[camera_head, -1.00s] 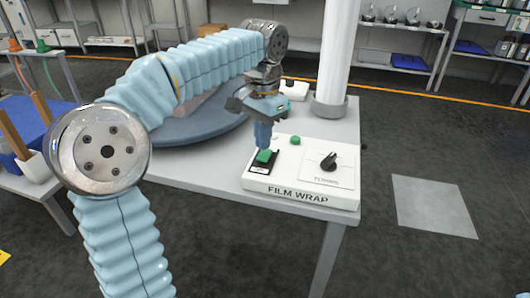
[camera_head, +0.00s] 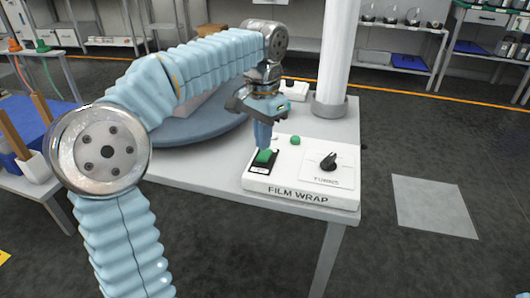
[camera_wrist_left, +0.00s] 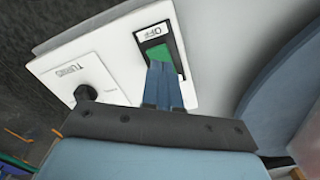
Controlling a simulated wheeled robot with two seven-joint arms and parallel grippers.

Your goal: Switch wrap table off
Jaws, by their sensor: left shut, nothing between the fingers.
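The white film wrap control box (camera_head: 300,201) stands on the front right corner of the grey table. It carries a green rocker switch (camera_head: 265,156) in a black frame, a black knob (camera_head: 329,161) marked TURNS and a small green round light (camera_head: 295,140). My left gripper (camera_head: 263,146) points down with its blue fingers shut and empty at the green switch. In the left wrist view the fingertips (camera_wrist_left: 161,66) overlap the green switch (camera_wrist_left: 177,57) beside the OFF label; whether they press it I cannot tell.
A round blue-grey turntable (camera_head: 195,128) lies on the table behind my left arm. A white column (camera_head: 338,55) rises behind the box. A table with a blue cloth and wooden handles (camera_head: 14,135) stands at the left.

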